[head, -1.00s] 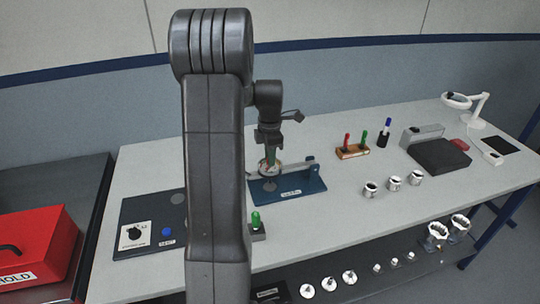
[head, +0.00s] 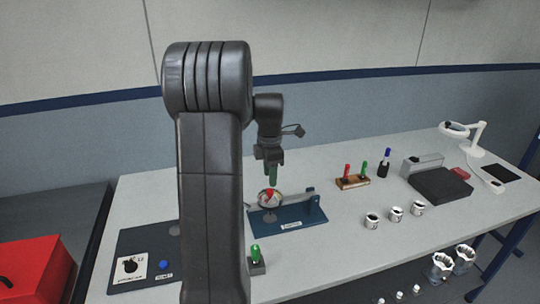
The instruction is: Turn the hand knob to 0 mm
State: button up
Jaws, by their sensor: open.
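A black knob (head: 130,265) sits on a white plate with dark markings, on a dark panel at the left of the bench. Its printed scale is too small to read. A blue fixture (head: 299,217) stands mid-bench and carries a round metal housing (head: 262,202) with a red part (head: 269,193) on top. My gripper (head: 272,182) points down just above the red part and looks apart from it. It is open, with green at its fingertips; the gap between the fingers is hard to see.
A blue button (head: 164,265) is beside the black knob. A green-topped post (head: 256,251) stands in front of the fixture. A red box (head: 35,278) is at far left.

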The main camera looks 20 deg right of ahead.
aim_at(270, 190)
notch_tip(270, 190, up, 9)
jog(key=shift+f, duration=0.2)
dwell(0.4)
notch_tip(270, 190, down, 14)
jog(key=shift+p, duration=0.35)
dwell(0.4)
